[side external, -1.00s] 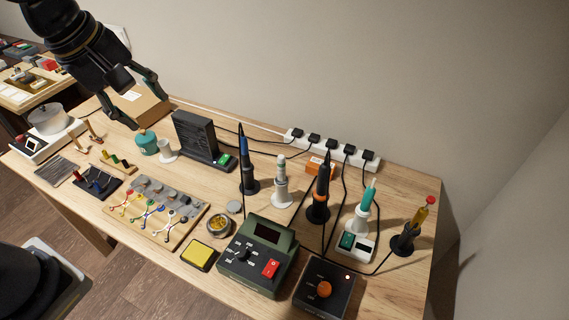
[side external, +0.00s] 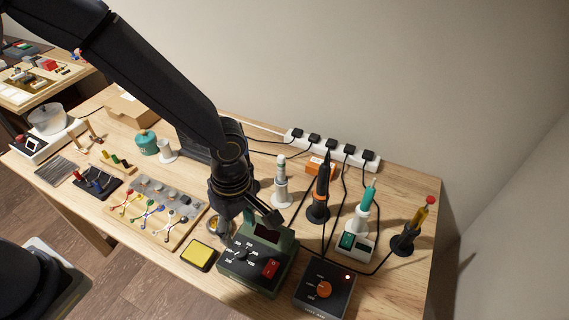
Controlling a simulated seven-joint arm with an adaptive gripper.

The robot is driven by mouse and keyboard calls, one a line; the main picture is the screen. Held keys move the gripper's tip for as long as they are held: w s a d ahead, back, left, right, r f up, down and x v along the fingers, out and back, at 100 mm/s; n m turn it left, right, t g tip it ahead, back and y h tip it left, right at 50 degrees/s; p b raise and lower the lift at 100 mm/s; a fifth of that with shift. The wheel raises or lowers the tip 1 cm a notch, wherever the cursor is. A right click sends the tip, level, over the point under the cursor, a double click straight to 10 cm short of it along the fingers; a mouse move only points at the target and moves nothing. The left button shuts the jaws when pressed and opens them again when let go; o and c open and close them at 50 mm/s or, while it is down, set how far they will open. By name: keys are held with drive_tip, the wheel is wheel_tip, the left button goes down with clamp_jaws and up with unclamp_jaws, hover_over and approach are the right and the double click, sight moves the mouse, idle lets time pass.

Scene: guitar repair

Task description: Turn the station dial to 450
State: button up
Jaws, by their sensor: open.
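The green station (side external: 283,246) sits at the front of the bench with a dark display on top. Its black dial (side external: 240,254) is on the front face, ringed by white numbers too small to read surely, so I cannot tell its setting. My gripper (side external: 249,224) is open and points down over the back left part of the station, above and behind the dial. It appears empty, and I cannot tell whether a finger touches the station. The display is partly covered by a finger.
A red switch (side external: 271,268) sits right of the dial. A black box with an orange knob (side external: 323,289) stands to the right. A yellow sponge (side external: 199,254) lies to the left. Soldering tools such as the orange-banded iron (side external: 320,192) stand behind, with loose cables.

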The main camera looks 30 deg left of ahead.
sight(241, 251)
drive_tip(key=f, duration=0.8)
drive_tip(key=shift+s+f, duration=0.25)
drive_tip(key=shift+f, duration=0.05)
drive_tip(key=shift+c, duration=0.2)
clamp_jaws()
